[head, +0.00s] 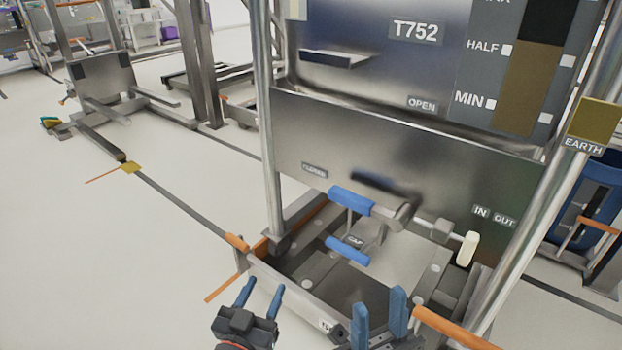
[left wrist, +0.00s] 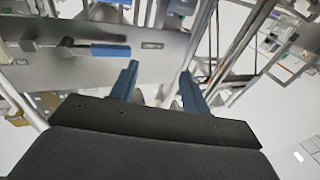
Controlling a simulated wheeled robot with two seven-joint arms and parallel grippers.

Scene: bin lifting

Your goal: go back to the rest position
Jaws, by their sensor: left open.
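My left gripper (head: 265,287) is at the bottom of the head view, with its two blue fingers apart and nothing between them. It also shows open and empty in the left wrist view (left wrist: 158,72). My right gripper (head: 379,301) is to its right, at the bottom edge. Its blue fingers are apart, with no object visible between them. Both are in front of a metal bin (head: 410,160) marked T752. A blue handle (head: 350,200) on the bin's lower front is above and beyond the grippers, apart from both. The rest position itself is not marked in view.
A second blue bar (head: 347,251) and a cream-tipped lever (head: 467,250) sit low on the bin's front. The metal base frame (head: 290,292) with orange handles (head: 460,328) lies close to both grippers. Clear floor (head: 110,260) lies to the left.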

